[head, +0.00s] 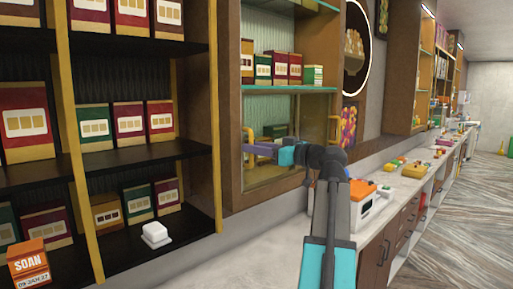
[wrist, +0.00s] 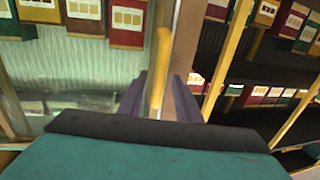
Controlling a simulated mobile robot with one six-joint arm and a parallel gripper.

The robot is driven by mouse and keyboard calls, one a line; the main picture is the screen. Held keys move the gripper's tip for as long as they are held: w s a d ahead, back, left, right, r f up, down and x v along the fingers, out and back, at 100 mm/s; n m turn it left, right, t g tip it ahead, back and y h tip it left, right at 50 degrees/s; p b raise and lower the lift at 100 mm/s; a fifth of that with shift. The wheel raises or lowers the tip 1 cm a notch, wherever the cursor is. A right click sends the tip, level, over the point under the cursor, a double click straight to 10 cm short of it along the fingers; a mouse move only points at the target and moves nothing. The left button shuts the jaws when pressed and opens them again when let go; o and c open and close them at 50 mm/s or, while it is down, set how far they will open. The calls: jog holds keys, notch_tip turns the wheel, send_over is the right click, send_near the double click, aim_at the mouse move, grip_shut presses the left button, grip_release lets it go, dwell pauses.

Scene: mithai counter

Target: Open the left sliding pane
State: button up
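The left sliding pane (head: 285,172) is clear glass at the front of a wood-framed cabinet, with its left edge by the frame post. Its upright yellow handle (head: 249,134) is by that post. My gripper (head: 250,145) is at the handle, reaching in from the right. In the wrist view the yellow handle (wrist: 158,75) stands between the two purple fingers of my gripper (wrist: 160,95). The fingers are apart, with a gap seen beside the handle; I cannot tell whether either touches it. A second yellow handle (head: 333,130) is at the cabinet's right side.
Black shelves (head: 145,165) with several sweet boxes stand at the left. A small white block (head: 156,235) and an orange SOAN box (head: 29,264) are near the front there.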

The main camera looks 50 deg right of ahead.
grip_shut()
jog(key=shift+d, duration=0.1)
